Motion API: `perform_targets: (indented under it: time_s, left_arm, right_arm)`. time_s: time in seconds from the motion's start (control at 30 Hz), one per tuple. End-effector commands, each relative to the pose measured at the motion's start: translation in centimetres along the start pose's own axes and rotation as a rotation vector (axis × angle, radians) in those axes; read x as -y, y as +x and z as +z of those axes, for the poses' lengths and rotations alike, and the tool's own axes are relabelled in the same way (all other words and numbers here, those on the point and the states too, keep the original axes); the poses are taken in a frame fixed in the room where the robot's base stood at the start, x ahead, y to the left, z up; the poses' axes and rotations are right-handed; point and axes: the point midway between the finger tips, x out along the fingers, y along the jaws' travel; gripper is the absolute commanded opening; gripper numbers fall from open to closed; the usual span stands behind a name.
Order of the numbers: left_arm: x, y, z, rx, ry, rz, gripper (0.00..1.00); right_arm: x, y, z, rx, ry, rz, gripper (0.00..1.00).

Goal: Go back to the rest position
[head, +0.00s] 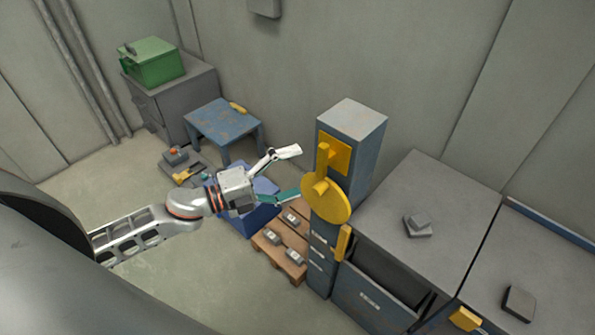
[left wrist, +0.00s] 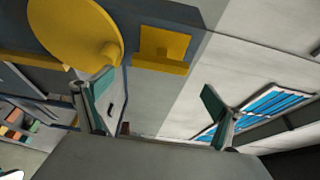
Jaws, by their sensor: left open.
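My left gripper (head: 290,174) is open, with its fingers spread and nothing between them. It is in the air in front of the blue-grey column (head: 348,147), close to the yellow disc (head: 326,200) on the column's front. In the left wrist view the two fingers (left wrist: 165,110) stand wide apart. There the yellow disc (left wrist: 75,32) shows at the upper left, beside the left finger; I cannot tell whether they touch. My right gripper is in neither view.
A blue crate (head: 262,218) and a wooden pallet (head: 268,246) with several grey blocks are below the gripper. Grey cabinets (head: 450,190) with an open drawer (head: 375,290) stand at the right. A blue table (head: 222,122) and green box (head: 152,62) stand behind. Floor at the lower middle is clear.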

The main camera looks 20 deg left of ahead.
Motion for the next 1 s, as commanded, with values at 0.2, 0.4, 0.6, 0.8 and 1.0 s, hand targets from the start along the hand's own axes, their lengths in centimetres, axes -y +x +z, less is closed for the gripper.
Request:
perform_targets:
  time_s: [0.2, 0.4, 0.6, 0.8, 1.0]
  left_arm:
    - [0.0, 0.0, 0.0, 0.0, 0.0, 0.0, 0.93]
    - [-0.2, 0.0, 0.0, 0.007, -0.013, 0.0, 0.93]
    - [-4.3, -0.9, 0.0, 0.167, -0.305, -0.004, 0.93]
    - [-15.2, -5.4, -1.9, 0.507, -0.88, 0.043, 0.93]
    - [-24.1, -10.4, -7.3, 0.771, -1.31, 0.113, 0.93]
  right_arm:
    - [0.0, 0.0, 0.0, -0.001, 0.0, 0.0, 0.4]
    - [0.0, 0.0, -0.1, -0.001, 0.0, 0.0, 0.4]
    - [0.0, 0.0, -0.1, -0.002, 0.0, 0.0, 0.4]
    - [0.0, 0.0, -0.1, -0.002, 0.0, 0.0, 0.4]
    - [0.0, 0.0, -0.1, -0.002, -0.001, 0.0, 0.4]
